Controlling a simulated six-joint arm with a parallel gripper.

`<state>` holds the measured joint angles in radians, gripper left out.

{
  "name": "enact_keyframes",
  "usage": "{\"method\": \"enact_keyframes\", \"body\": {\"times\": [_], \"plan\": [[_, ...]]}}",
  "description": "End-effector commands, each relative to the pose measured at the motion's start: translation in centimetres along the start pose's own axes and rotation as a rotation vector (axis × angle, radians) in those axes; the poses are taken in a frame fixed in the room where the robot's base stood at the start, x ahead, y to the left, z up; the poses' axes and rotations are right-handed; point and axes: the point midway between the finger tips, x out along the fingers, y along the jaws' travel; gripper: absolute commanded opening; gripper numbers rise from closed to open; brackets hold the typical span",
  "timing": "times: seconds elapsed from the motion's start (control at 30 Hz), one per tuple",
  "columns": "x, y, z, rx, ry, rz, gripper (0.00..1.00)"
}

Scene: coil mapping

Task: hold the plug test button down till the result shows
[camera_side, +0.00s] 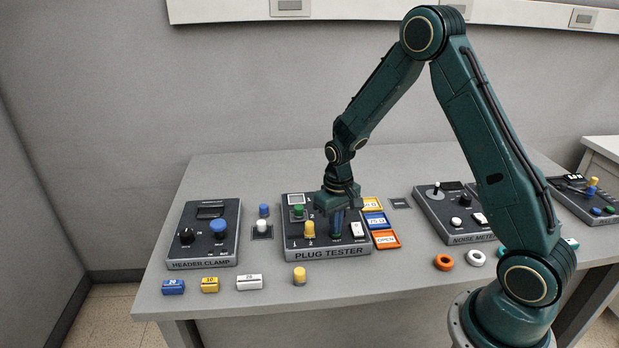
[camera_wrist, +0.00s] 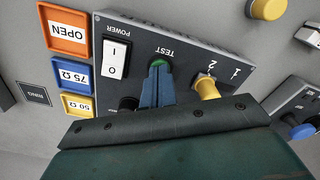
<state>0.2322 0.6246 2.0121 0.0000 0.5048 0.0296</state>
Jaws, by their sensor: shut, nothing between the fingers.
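The dark plug tester (camera_side: 327,252) stands at the middle of the table, lettered PLUG TESTER. Its green TEST button (camera_wrist: 158,62) shows in the wrist view, partly covered by my fingertips. My gripper (camera_side: 337,234) points down over the tester, between the yellow selector (camera_side: 309,229) and the white power switch (camera_side: 357,230). It is shut and empty; in the wrist view its blue-green fingers (camera_wrist: 157,78) meet at the TEST button. I cannot tell whether the button is pressed. A small pale screen (camera_side: 296,199) sits at the tester's far left corner; I can read nothing on it.
Yellow, blue and orange OPEN label trays (camera_side: 386,239) stand right of the tester. The header clamp (camera_side: 203,234) is at left, the noise meter (camera_side: 455,213) at right. A yellow plug (camera_side: 299,275) and several colored blocks lie in front; the front table edge is mostly clear.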

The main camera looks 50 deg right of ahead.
Motion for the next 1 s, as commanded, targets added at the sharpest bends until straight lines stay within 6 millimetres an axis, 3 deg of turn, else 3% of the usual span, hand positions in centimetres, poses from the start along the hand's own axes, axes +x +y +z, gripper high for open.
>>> {"method": "enact_keyframes", "body": {"times": [0.47,1.0], "plan": [[-0.3,0.0,0.0,0.000,0.000,0.000,0.00],[-4.0,0.0,0.0,0.000,0.001,0.000,0.00]]}}
